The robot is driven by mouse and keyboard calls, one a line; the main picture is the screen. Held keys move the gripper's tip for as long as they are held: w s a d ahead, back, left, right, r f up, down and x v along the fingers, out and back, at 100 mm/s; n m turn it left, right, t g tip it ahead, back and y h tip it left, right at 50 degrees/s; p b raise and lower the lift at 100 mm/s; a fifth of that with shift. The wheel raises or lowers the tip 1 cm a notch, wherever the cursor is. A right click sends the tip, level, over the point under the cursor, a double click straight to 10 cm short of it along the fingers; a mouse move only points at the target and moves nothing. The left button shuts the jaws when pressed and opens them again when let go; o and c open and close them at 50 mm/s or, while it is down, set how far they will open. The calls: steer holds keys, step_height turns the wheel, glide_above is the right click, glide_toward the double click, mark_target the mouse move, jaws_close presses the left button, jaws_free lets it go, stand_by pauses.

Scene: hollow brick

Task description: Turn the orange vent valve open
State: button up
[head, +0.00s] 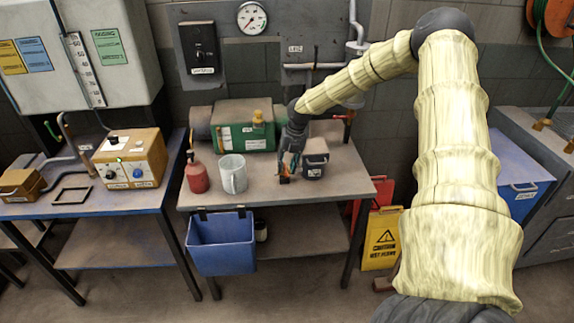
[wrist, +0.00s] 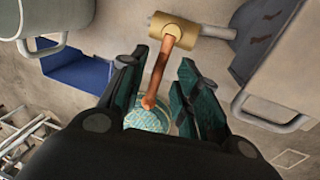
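The orange vent valve lever (wrist: 158,72) runs from a brass valve body (wrist: 174,30) on a grey pipe (wrist: 218,32) in the wrist view. My gripper (wrist: 163,62) is open, with one teal finger on each side of the lever. A gap shows between the lever and the right finger; the left finger is close, and I cannot tell whether it touches. A round teal speckled thing (wrist: 150,118) lies below the lever's end. In the head view my gripper (head: 289,165) is low over the table, and a small orange part (head: 284,180) shows at its tips.
On the table (head: 345,190), a dark grey handled container (head: 315,166) stands right of my gripper. A light grey mug (head: 232,174) and a red bottle (head: 196,176) stand left. A green case (head: 243,137) is behind. A blue bin (head: 222,243) hangs on the front edge.

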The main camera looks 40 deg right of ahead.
steer(key=shift+r, duration=0.1)
step_height(320, 180, up, 12)
steer(key=s+d, duration=0.1)
steer(key=d, duration=0.1)
steer(key=shift+s+f, duration=0.2)
steer(key=shift+f, duration=0.05)
stand_by(0.3)
stand_by(0.5)
